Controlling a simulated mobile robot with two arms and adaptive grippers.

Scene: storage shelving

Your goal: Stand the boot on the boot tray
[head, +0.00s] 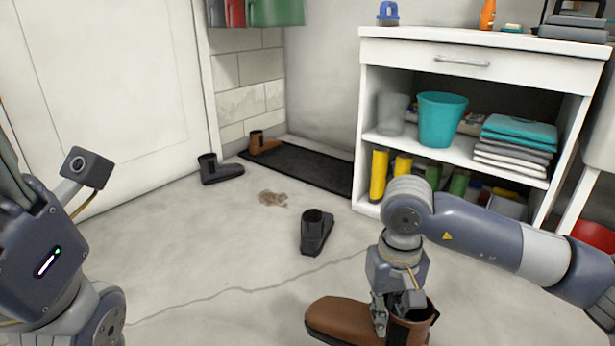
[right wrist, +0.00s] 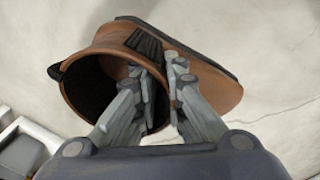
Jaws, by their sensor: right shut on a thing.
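A brown boot (head: 340,316) with a dark sole is at the bottom of the head view. My right gripper (head: 394,316) is shut on the wall of its shaft. In the right wrist view the boot (right wrist: 205,85) has one finger of the gripper (right wrist: 160,85) inside the opening and the other outside. The boot looks roughly upright; I cannot tell whether its sole touches the floor. The black boot tray (head: 312,172) lies against the back wall, with another brown boot (head: 263,143) standing at its left end. My left gripper's fingers are not visible.
One black boot (head: 316,234) stands mid-floor, another (head: 222,172) left of the tray. A brown dirt patch (head: 273,199) lies between them. A white shelf unit (head: 470,148) with a teal bucket (head: 440,118) stands right of the tray. The tray's middle and right are bare.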

